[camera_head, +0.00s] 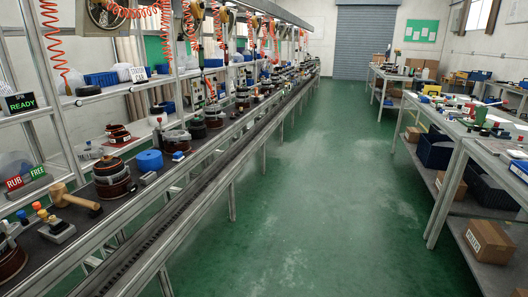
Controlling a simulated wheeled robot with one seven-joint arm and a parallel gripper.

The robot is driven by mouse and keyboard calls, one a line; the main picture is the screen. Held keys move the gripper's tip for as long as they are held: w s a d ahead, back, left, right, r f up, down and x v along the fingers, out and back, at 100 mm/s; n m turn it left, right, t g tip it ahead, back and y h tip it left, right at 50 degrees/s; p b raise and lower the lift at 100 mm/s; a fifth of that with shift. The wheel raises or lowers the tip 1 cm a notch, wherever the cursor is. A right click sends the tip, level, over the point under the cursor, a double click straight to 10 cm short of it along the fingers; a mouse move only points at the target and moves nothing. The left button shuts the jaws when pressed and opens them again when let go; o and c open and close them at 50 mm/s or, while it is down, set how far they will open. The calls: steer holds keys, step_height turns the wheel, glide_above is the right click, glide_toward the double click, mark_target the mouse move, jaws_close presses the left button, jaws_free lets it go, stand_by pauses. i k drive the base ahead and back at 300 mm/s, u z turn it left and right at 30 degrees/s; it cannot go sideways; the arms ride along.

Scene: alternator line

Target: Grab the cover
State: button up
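My gripper is not in view, and no part of my arm shows. I cannot tell which part is the cover. Dark round parts with copper-brown bands (112,180) stand along the workbench (85,232) of the line on the left. Parts farther along the line are too small to tell apart.
A wooden mallet (70,197) lies on the near left bench. A rail (165,240) runs along the line's front. Right-hand tables (490,155) hold scattered parts, with dark bins (436,148) and cardboard boxes (489,241) below. The green floor (315,200) between is clear up to a grey shutter (365,42).

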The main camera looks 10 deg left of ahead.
mark_target(87, 91)
steer(key=u, duration=0.05)
steer(key=i, duration=1.15)
steer(key=u, duration=0.45)
steer(key=i, duration=1.15)
steer(key=u, duration=1.25)
steer(key=i, duration=0.9)
steer(key=u, duration=0.55)
